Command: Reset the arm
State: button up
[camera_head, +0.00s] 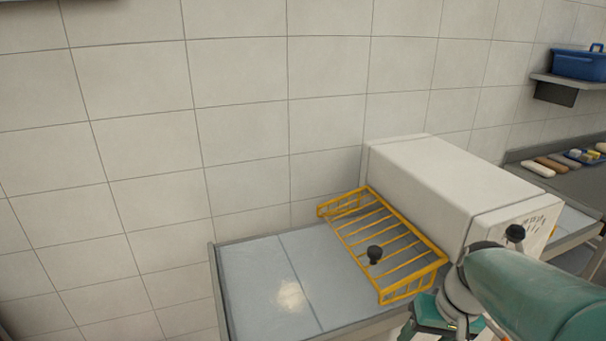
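A green and grey part of my arm (540,295) reaches in from the lower right corner. It passes in front of the right end of the counter and the lower corner of the white box-shaped unit. My gripper and its fingertips do not show in this view, so I cannot see whether it holds anything.
A grey counter (262,290) carries a yellow wire rack (408,293) with a small black knob-shaped thing (375,254) at it. A white box-shaped unit (425,180) stands beside the rack. A blue bin (578,65) sits on a wall shelf. The counter's left part is clear.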

jog(key=s+a+r+n+t+h, duration=0.1)
jog(key=s+a+r+t+h, duration=0.1)
jog(key=s+a+r+t, duration=0.2)
notch_tip(320, 180, up, 4)
jog(key=s+a, duration=0.2)
jog(key=a, duration=0.1)
jog(key=shift+s, duration=0.15)
jog(key=c, duration=0.5)
jog(key=shift+d, duration=0.2)
